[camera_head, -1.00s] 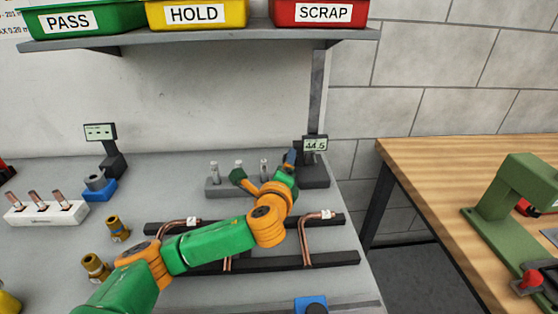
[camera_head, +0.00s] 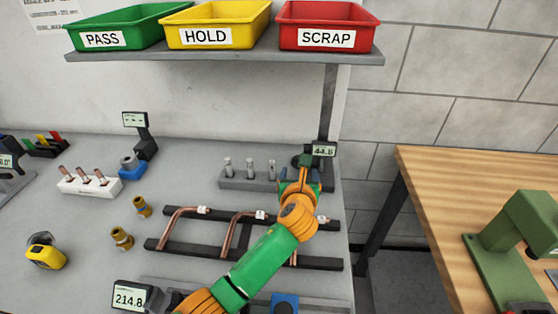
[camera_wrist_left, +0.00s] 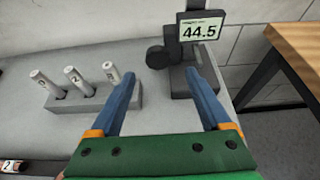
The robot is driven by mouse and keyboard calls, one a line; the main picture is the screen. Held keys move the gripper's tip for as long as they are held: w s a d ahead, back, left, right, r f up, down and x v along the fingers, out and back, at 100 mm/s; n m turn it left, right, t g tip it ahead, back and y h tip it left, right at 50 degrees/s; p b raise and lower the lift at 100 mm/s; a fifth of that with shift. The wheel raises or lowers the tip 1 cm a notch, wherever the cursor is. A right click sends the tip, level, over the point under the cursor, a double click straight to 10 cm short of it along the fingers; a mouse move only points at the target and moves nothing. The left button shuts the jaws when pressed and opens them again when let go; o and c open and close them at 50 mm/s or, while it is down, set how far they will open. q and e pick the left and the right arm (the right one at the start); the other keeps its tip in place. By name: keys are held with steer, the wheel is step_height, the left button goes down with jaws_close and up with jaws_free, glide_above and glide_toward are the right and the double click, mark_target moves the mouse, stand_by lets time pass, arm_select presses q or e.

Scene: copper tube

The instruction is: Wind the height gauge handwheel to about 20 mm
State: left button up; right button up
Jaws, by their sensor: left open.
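The height gauge stands at the back right of the bench, and its display (camera_head: 323,150) is partly above my left gripper. In the left wrist view the display (camera_wrist_left: 200,29) reads 44.5. A dark round knob, apparently the handwheel (camera_wrist_left: 158,57), sits at the left side of the gauge's dark post. My left gripper (camera_wrist_left: 161,74) is open and empty, with its blue fingers spread toward the gauge. The knob appears between the fingertips in the picture, and I see no contact. In the head view my left gripper (camera_head: 300,180) hides most of the gauge base. My right gripper is not in view.
A grey block (camera_wrist_left: 95,103) with numbered pins stands left of the gauge. A black rack (camera_head: 165,246) with bent copper tubes lies nearer, under my left arm. The shelf (camera_head: 225,56) with bins hangs above. A wooden table (camera_head: 470,165) is at the right.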

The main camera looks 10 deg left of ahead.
arm_select(q)
steer(key=b+x, duration=0.3)
steer(key=x, duration=0.2)
steer(key=shift+w+a+f+b, duration=0.1)
steer(key=shift+w+f+b, duration=0.15)
steer(key=shift+f+b, duration=0.05)
steer(key=shift+w+b, duration=0.4)
steer(key=shift+w, duration=0.1)
